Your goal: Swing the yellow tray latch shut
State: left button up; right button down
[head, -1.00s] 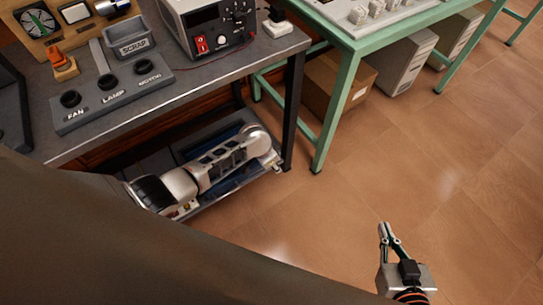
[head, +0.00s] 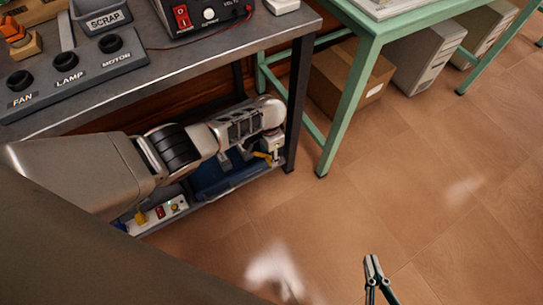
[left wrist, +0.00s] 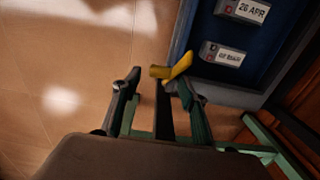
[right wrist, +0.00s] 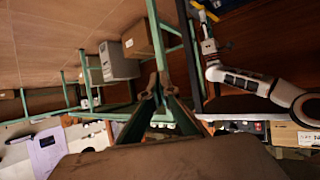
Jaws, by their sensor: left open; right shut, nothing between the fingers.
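The yellow tray latch (left wrist: 178,67) sticks out from the corner of a blue tray (left wrist: 197,20) in the left wrist view. In the head view the latch (head: 262,156) shows partly beside my left gripper (head: 272,152), low under the grey bench. My left gripper (left wrist: 158,80) is open, and the latch lies at its fingertips, close to the right-hand finger. I cannot tell whether they touch. My right gripper (head: 372,264) is shut and empty above the open floor, far from the tray. Its closed fingers (right wrist: 160,84) also show in the right wrist view.
The tray sits under the grey bench (head: 215,55), beside a dark bench leg (head: 298,105). A green table (head: 350,95) stands to the right, with a cardboard box (head: 352,75) under it. Small labelled blocks (left wrist: 222,53) lie in the tray.

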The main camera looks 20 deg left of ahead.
aim_at(269, 160)
pick_arm(q)
jog(key=f, duration=0.2)
jog(key=f+b, duration=0.1)
jog(key=shift+s, duration=0.25)
jog(key=shift+w+f, duration=0.1)
jog(key=shift+f, duration=0.15)
jog(key=shift+w+r, duration=0.15)
jog(key=shift+w, duration=0.05)
grip_shut()
jog(key=shift+s+d, duration=0.1)
pick_arm(e)
jog(key=shift+w+a+r+m+t, duration=0.3)
jog(key=shift+w+a+r, duration=0.1)
jog(key=shift+a+r, duration=0.2)
jog(key=shift+r, duration=0.1)
